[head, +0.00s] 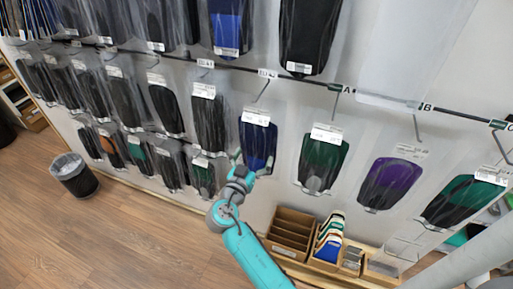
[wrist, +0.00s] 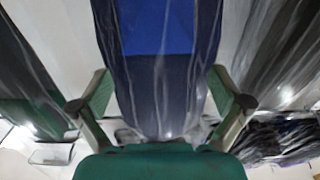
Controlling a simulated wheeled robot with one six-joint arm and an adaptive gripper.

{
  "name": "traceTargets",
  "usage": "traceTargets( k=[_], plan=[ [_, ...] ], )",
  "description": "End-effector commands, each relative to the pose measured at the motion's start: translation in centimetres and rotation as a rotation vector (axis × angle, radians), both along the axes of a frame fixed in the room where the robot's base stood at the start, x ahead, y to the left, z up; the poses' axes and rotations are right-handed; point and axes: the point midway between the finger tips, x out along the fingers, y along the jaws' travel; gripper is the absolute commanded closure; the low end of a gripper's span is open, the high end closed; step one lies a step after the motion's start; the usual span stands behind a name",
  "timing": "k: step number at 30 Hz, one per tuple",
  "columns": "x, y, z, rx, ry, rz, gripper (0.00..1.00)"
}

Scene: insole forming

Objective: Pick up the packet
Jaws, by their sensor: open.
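A clear packet with dark blue contents (head: 257,146) hangs from a hook on the wall rail, its white label at the top. My gripper (head: 245,163) is at the lower part of this packet in the head view. In the wrist view the blue packet (wrist: 158,60) hangs between the two spread fingers of my gripper (wrist: 160,104). There is a gap on each side, and the fingers are open. The packet's lower end is partly hidden behind the gripper body.
A green packet (head: 322,160) and a purple packet (head: 390,183) hang to the right; dark packets (head: 210,125) hang close on the left. Below stand a brown divided box (head: 290,234) and a bin (head: 74,175).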

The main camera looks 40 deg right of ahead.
Motion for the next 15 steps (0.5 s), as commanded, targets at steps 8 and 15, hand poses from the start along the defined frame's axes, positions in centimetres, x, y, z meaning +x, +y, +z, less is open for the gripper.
traceTargets(
  k=[8,15],
  plan=[
    [-0.02,0.01,-0.03,-0.001,0.001,0.000,0.25],
    [-0.02,0.02,-0.01,0.000,0.000,0.000,0.54]
  ],
)
